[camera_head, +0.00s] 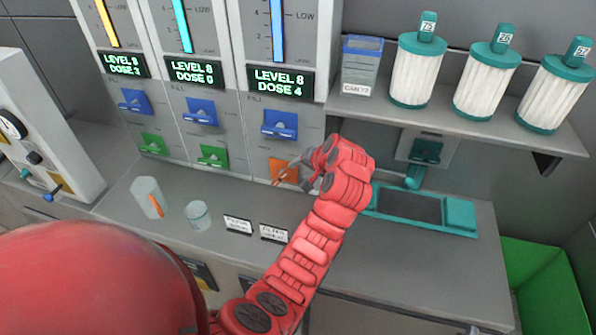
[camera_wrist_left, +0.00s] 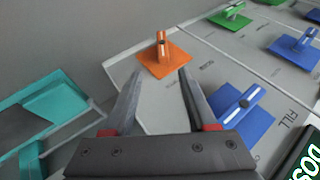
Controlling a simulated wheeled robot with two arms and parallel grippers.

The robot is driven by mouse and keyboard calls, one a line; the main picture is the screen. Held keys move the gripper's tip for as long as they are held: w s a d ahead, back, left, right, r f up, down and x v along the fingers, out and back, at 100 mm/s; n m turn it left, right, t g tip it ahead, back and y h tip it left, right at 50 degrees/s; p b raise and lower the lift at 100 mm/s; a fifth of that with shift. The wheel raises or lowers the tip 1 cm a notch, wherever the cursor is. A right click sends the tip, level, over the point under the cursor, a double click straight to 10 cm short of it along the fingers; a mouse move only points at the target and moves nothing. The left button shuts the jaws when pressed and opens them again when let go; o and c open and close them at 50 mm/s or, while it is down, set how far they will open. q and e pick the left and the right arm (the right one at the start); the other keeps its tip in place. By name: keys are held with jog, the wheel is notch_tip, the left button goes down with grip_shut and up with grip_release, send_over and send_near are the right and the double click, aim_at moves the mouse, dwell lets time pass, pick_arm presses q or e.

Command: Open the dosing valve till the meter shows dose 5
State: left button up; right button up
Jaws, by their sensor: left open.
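The right-hand meter (camera_head: 279,82) reads LEVEL 8 DOSE 4 in green. Below it on the same panel are a blue valve (camera_head: 280,125) marked FILL and, lower, an orange valve (camera_head: 275,167), partly hidden by my gripper. My left gripper (camera_head: 297,176) is at the orange valve, its jaws open. In the left wrist view, the orange valve (camera_wrist_left: 178,61) lies just beyond the open fingertips (camera_wrist_left: 160,74), its lever in line with the gap. I see nothing between the fingers. The blue valve (camera_wrist_left: 228,122) is right of them. My right gripper is not in view.
Two panels to the left read DOSE 3 (camera_head: 123,65) and DOSE 0 (camera_head: 194,72), with blue and green valves. Glasses (camera_head: 198,215) stand on the counter at left. A teal tray (camera_head: 455,216) lies right of my gripper, below a shelf (camera_head: 500,128) with white canisters (camera_head: 416,75).

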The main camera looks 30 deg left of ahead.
pick_arm(q)
jog(key=b, duration=0.6)
send_near(279, 179)
jog(key=p+x, duration=0.1)
jog(key=x, duration=0.2)
jog(key=p+x, duration=0.1)
jog(key=x, duration=0.3)
jog(key=w+p+x, duration=0.1)
jog(key=x, duration=0.3)
jog(key=shift+f, duration=0.1)
jog(key=shift+a+f, duration=0.2)
jog(key=shift+f, duration=0.15)
grip_shut()
